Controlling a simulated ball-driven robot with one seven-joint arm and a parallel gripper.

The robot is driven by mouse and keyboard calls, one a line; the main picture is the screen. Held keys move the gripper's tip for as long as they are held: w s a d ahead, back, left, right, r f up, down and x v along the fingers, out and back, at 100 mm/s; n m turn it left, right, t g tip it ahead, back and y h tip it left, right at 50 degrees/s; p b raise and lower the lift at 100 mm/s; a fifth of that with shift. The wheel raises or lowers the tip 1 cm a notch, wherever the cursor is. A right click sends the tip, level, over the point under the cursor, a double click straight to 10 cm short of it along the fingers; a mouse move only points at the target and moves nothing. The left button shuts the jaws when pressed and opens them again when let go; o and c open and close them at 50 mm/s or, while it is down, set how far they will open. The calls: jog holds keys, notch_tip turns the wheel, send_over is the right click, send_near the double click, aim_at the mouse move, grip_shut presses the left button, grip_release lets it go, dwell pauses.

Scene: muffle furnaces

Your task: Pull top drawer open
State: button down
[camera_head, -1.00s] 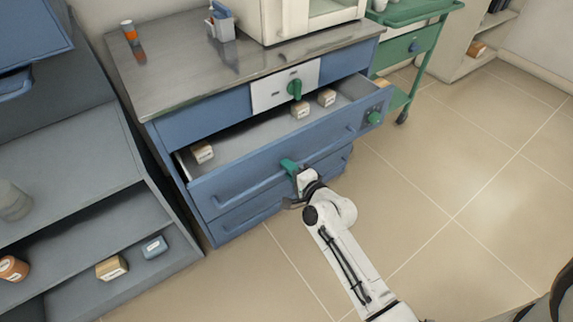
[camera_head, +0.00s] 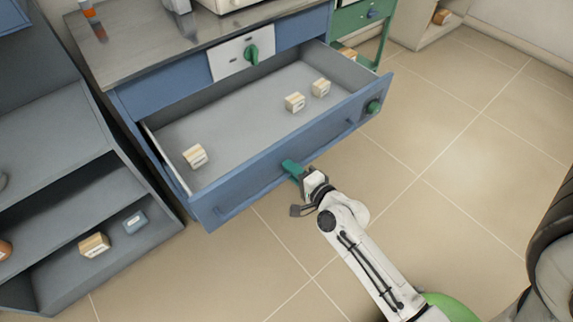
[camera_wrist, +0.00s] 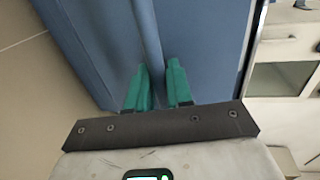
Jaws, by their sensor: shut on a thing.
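The top drawer (camera_head: 285,158) of the blue cabinet is pulled well out, and its grey inside shows. Three small labelled boxes lie in it: one at the left (camera_head: 195,156), two towards the right (camera_head: 295,102) and (camera_head: 320,88). My gripper (camera_head: 291,168) has green fingers and is at the middle of the drawer front, shut on the long blue bar handle (camera_head: 250,196). In the wrist view the green fingers (camera_wrist: 158,85) stand on either side of the blue bar (camera_wrist: 148,35). The fingers cover part of the handle.
A metal worktop (camera_head: 150,50) lies above the drawer. Grey shelves (camera_head: 60,190) with small boxes stand close at the left. A green cart (camera_head: 352,18) stands behind at the right. The tiled floor (camera_head: 450,130) at the right is clear.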

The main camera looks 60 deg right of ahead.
jog(key=shift+s, duration=0.1)
jog(key=c, duration=1.2)
grip_release()
jog(key=v, duration=1)
jog(key=shift+s, duration=0.4)
jog(key=shift+a, duration=0.15)
